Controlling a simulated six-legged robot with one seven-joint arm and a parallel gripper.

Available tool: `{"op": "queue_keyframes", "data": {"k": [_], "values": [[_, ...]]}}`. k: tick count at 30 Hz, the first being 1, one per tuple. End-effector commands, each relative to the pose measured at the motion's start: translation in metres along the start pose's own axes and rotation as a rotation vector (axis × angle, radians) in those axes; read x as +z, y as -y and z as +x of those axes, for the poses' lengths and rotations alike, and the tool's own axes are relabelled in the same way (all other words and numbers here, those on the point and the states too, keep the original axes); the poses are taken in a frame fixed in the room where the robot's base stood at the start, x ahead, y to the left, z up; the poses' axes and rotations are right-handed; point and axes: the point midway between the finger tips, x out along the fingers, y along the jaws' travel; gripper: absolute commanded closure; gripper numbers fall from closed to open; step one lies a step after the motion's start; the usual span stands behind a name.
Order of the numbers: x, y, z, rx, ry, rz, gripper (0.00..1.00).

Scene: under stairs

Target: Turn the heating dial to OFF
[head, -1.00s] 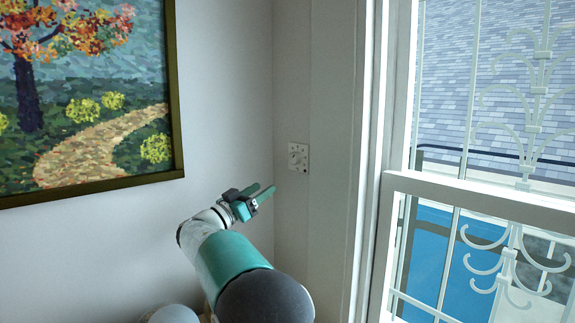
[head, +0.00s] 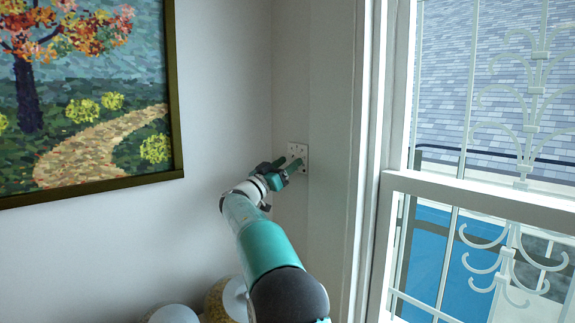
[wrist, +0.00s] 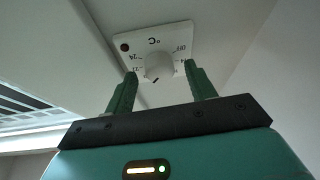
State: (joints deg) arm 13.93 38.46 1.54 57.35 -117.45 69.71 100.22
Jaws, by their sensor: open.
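The heating dial is a white knob (wrist: 158,66) on a square white plate (wrist: 136,42) on the wall. The plate has temperature marks, a °C sign, an OFF mark and a dark red spot. A dark pointer mark on the knob is on its side nearest my gripper, away from the OFF mark. In the head view the plate (head: 298,148) is partly hidden by my gripper (head: 294,166). In the wrist view my gripper (wrist: 160,77) is open, with one green finger on each side of the knob. I cannot tell whether the fingers touch it.
A framed painting (head: 90,182) hangs on the wall at left. A window (head: 480,195) with a white frame stands to the right of the dial. Rounded objects (head: 172,314) show at the bottom. The wall around the plate is clear.

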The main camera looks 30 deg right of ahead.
Motion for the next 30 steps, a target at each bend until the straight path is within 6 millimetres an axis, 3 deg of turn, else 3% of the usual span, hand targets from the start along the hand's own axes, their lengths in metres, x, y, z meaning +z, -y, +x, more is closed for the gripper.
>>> {"op": "queue_keyframes", "data": {"k": [10,17,30], "values": [[-0.0001,-0.0005,0.0056,0.001,0.000,0.000,0.45],[-0.0001,-0.0005,0.0053,0.001,0.000,0.000,0.89],[-0.0005,-0.0010,0.0045,-0.028,0.002,-0.066,0.89]]}}
